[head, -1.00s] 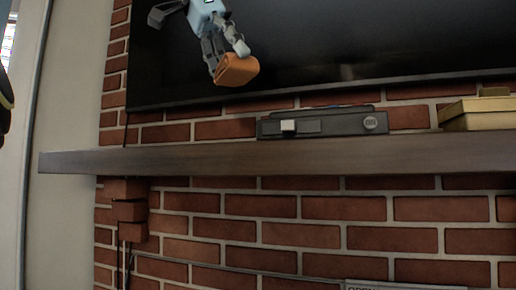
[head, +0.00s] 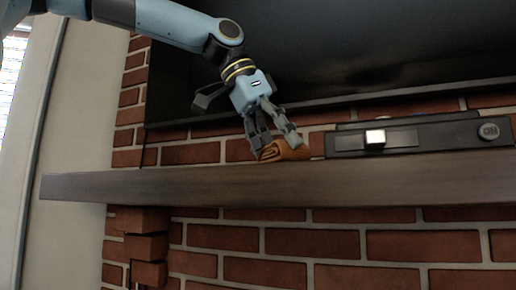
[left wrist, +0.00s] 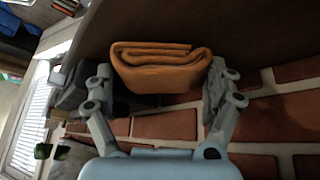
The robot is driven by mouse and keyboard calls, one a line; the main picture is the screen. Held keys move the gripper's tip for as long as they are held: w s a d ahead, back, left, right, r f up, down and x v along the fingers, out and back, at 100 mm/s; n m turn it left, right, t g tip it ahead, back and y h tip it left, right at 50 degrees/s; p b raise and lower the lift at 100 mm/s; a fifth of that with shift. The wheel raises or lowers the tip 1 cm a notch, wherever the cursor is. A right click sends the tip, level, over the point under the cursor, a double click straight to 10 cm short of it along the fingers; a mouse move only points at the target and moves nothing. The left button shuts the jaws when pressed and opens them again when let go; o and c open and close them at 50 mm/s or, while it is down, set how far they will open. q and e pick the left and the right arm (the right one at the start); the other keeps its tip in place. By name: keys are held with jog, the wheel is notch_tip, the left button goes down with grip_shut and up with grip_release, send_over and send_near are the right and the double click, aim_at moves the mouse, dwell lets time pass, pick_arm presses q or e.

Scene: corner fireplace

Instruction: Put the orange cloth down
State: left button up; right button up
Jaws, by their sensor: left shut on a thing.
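The orange cloth (head: 287,151) is folded into a thick pad. My left gripper (head: 276,148) is shut on it, one finger on each side, at the top edge of the wooden mantel shelf (head: 190,185). The left wrist view shows the folded layers of the cloth (left wrist: 160,72) between both fingers, close to the brown shelf surface (left wrist: 220,25). I cannot tell if the cloth bears on the shelf or hangs just above it. My right gripper is not in view.
A black box (head: 410,138) with a white switch and a round badge stands on the shelf just right of the cloth. The shelf left of the cloth is clear. A large dark screen (head: 370,50) hangs above, on the red brick wall (head: 330,243).

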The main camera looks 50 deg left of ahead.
pick_arm(q)
jog(key=shift+w+a+f, duration=0.15)
jog(key=shift+a+f, duration=0.2)
jog(key=shift+a, duration=0.1)
jog(key=shift+w+d, duration=0.1)
jog(key=shift+d, duration=0.1)
jog(key=o, duration=0.9)
jog(key=shift+d, duration=0.15)
jog(key=shift+o, duration=0.6)
jog(key=shift+s+a, duration=0.2)
jog(key=shift+r, duration=0.35)
jog(key=v, duration=1.1)
jog(key=shift+s+r, duration=0.15)
jog(key=shift+s, duration=0.05)
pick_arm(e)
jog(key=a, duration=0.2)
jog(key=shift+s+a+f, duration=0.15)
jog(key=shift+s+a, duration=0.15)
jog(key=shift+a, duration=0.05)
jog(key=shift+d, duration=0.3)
